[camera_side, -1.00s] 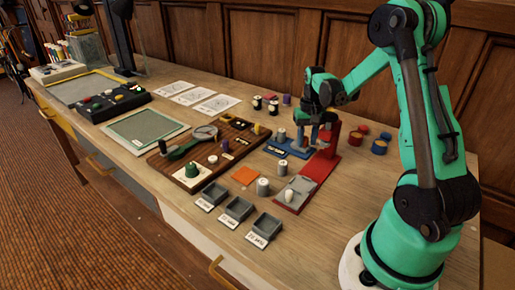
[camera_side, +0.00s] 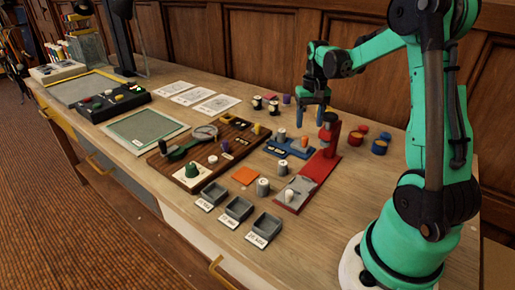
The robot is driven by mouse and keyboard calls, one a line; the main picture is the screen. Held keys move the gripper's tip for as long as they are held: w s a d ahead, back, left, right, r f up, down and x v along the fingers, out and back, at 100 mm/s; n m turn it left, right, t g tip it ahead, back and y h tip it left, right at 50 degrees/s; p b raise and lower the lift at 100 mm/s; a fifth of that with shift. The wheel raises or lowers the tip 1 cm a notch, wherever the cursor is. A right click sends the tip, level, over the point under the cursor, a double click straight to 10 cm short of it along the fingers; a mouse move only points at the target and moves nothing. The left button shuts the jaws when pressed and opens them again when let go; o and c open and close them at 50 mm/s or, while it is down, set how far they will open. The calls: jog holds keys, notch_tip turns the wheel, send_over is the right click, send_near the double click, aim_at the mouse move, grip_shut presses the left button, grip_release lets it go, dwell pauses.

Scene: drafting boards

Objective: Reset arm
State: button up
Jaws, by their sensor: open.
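My gripper (camera_side: 314,98) hangs in the air, pointing down, above the back part of the bench near the red press-like stand (camera_side: 326,140). Its blue fingers are apart and nothing shows between them. My teal arm reaches in from the right. Below the gripper is a blue tray (camera_side: 277,151) holding a grey cylinder (camera_side: 281,135) and an orange-topped piece (camera_side: 304,142). The gripper is clear of both.
Red and blue round pieces (camera_side: 379,146) stand right of the red stand. Small jars (camera_side: 258,102) stand behind the blue tray. A wooden board (camera_side: 205,150) with parts lies left. Grey bins (camera_side: 238,207) line the front edge. The wood-panelled wall (camera_side: 270,50) rises behind.

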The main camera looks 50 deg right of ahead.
jog(key=a+r+n+t, duration=0.1)
jog(key=a+n+t, duration=0.1)
jog(key=a, duration=0.5)
jog(key=s+a+r+n+t, duration=0.1)
jog(key=a+n, duration=0.3)
jog(key=a, duration=0.4)
jog(key=a+r+n+t, duration=0.3)
jog(key=a+t, duration=0.1)
jog(key=a, duration=0.4)
jog(key=shift+s+a+r, duration=0.25)
jog(key=shift+s, duration=0.1)
